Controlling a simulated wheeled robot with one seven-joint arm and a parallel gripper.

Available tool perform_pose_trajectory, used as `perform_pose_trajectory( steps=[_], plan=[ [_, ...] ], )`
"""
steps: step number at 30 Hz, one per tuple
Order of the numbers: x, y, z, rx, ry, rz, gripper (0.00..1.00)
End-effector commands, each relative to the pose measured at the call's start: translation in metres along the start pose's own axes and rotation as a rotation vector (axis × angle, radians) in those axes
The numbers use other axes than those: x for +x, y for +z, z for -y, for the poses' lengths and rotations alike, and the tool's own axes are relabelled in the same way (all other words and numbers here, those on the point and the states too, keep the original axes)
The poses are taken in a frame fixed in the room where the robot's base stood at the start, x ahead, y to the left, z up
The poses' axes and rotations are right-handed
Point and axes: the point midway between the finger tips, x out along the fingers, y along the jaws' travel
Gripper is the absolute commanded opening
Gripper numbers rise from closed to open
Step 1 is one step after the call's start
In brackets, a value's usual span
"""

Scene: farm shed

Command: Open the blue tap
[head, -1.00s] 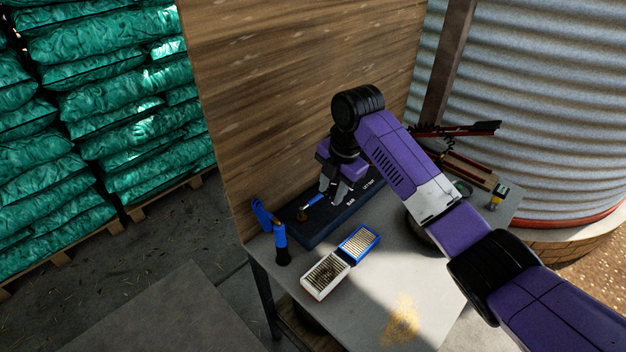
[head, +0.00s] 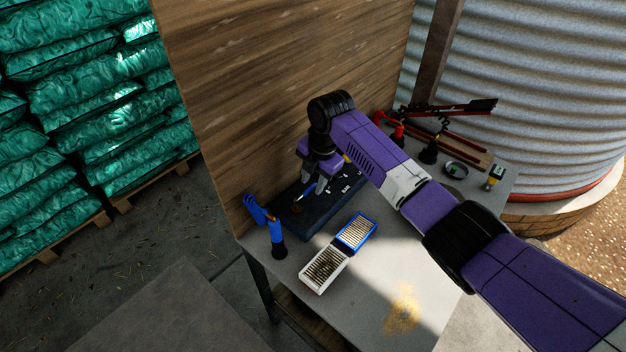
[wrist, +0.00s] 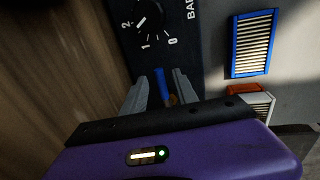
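The blue tap's lever (head: 319,205) is on the left part of a dark panel (head: 345,202) on the table, beside a small brass-brown round part (head: 297,208). My gripper (head: 316,189) points down over this end of the panel. In the wrist view my gripper (wrist: 159,80) has its two grey fingers apart, and the blue lever (wrist: 161,84) shows between them. I cannot tell whether either finger touches it. A dial (wrist: 148,18) with white numbers is on the panel just beyond. My gripper hides part of the tap.
A blue-handled tool (head: 277,238) stands left of the panel near the table edge. A wooden wall (head: 270,90) rises close behind. Red tools (head: 397,132) are at the back right.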

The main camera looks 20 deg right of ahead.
Motion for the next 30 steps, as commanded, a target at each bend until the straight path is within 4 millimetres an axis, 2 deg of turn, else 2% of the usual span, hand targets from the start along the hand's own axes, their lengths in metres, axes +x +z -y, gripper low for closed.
perform_pose_trajectory(
  steps=[9, 14, 15, 30],
  plan=[
    [0.0035, -0.0001, 0.0, 0.0, 0.0, 0.0, 0.35],
    [0.0034, -0.0001, 0.0001, 0.0, 0.0, 0.0, 0.04],
    [0.0034, -0.0001, 0.0001, 0.0, 0.0, 0.0, 0.0],
    [0.0031, 0.0001, 0.0001, 0.0, 0.0, 0.0, 0.0]
  ],
)
